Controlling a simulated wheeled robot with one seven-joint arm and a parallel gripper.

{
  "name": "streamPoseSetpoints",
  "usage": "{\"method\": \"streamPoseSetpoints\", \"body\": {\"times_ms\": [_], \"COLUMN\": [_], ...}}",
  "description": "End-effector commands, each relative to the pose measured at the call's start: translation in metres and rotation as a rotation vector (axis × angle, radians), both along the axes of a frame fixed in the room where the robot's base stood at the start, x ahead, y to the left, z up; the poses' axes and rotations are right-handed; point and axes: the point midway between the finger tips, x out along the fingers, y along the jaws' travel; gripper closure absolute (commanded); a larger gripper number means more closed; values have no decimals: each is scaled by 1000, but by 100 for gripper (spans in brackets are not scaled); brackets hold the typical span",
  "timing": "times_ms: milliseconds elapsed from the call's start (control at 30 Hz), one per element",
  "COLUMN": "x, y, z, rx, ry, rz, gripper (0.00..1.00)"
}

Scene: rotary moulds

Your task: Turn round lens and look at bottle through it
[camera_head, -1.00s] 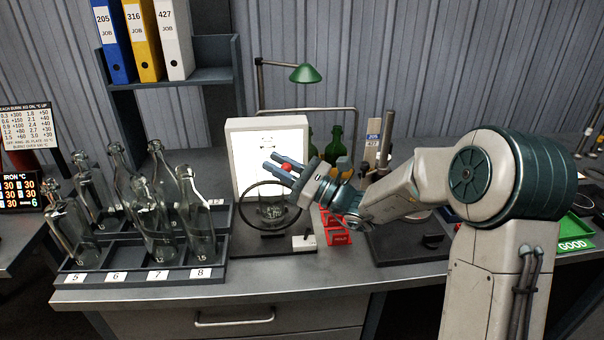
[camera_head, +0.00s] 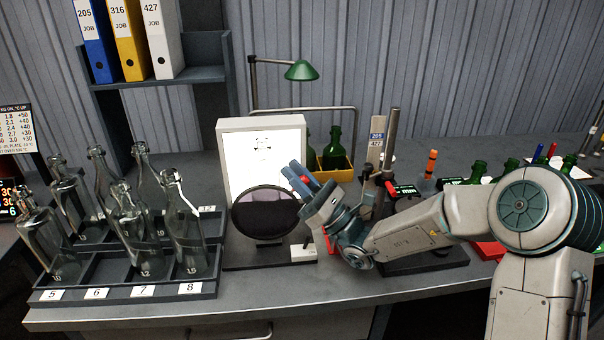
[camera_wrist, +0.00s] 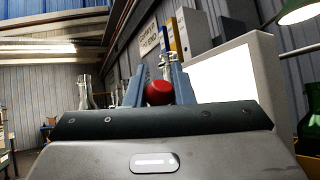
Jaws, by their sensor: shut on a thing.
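The round lens (camera_head: 265,212) stands upright on a dark base in front of the lit white panel (camera_head: 262,135). Its disc looks almost black, and no bottle shows through it. My gripper (camera_head: 301,177) is at the upper right of the lens rim, its blue fingers closed around a small red knob (camera_wrist: 158,93). In the wrist view the knob sits between the two fingers. Whatever stands directly behind the dark disc is hidden.
A rack (camera_head: 120,285) with several clear bottles stands at left. A green lamp (camera_head: 301,70) hangs behind the panel. Green bottles (camera_head: 332,150) in a yellow crate stand behind my gripper. A post (camera_head: 390,145) rises close to my wrist.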

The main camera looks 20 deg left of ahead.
Motion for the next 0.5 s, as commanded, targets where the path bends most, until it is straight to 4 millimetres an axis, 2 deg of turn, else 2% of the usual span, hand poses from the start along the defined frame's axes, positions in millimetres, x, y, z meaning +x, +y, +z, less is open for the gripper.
{"method": "streamPoseSetpoints", "body": {"times_ms": [200,233,300,500], "x": [-1,-1,0,1], "y": [1,0,0,-1], "z": [0,0,0,0], "rx": [0,0,0,0], "ry": [0,0,1,0], "rz": [3,3,2,-1], "gripper": [100,76,57,57]}}
